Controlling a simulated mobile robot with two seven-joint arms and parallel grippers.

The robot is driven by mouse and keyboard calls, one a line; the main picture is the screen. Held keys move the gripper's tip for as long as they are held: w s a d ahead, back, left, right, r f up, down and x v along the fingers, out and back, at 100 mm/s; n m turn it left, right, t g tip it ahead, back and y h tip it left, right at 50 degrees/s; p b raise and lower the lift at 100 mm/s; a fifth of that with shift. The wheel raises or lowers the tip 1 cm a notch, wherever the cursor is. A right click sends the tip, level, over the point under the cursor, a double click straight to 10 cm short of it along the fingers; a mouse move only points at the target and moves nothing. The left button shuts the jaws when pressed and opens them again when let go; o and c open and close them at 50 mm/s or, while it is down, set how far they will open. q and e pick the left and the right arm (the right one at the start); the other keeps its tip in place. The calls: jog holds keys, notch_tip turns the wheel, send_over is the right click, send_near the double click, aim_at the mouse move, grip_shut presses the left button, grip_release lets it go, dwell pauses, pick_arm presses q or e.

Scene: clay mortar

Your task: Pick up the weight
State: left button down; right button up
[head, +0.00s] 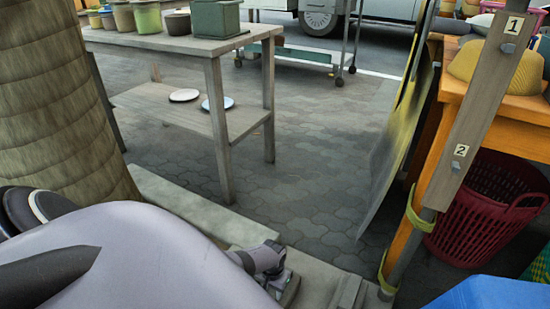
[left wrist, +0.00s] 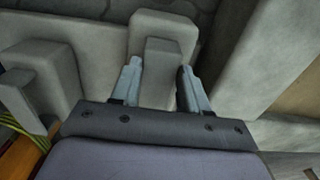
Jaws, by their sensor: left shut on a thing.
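The weight (left wrist: 160,30) is a plain grey block with a narrower raised part, seen in the left wrist view. My left gripper (left wrist: 159,75) has one finger on each side of that raised part and is shut on it. In the head view my left gripper (head: 278,276) is low in the middle, over a pale grey ledge, and my own arm covers much of the lower left. The weight is mostly hidden there. My right gripper is not in view.
A similar grey block (head: 349,291) stands beside the gripper on the ledge (head: 190,212). A thick woven column (head: 60,100) is at left. An orange table (head: 515,107) and red basket (head: 490,215) are at right. A wooden table (head: 150,40) with pots stands behind.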

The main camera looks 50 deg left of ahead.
pick_arm(q)
jog(key=shift+s+d, duration=0.15)
jog(key=shift+s, duration=0.4)
jog(key=shift+s+d+p, duration=0.15)
jog(key=shift+s+p, duration=0.15)
jog(key=shift+s, duration=0.35)
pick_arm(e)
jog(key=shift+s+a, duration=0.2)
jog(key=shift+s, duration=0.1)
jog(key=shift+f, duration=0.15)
pick_arm(q)
jog(key=shift+c, duration=2.4)
grip_release()
jog(key=shift+r, duration=0.1)
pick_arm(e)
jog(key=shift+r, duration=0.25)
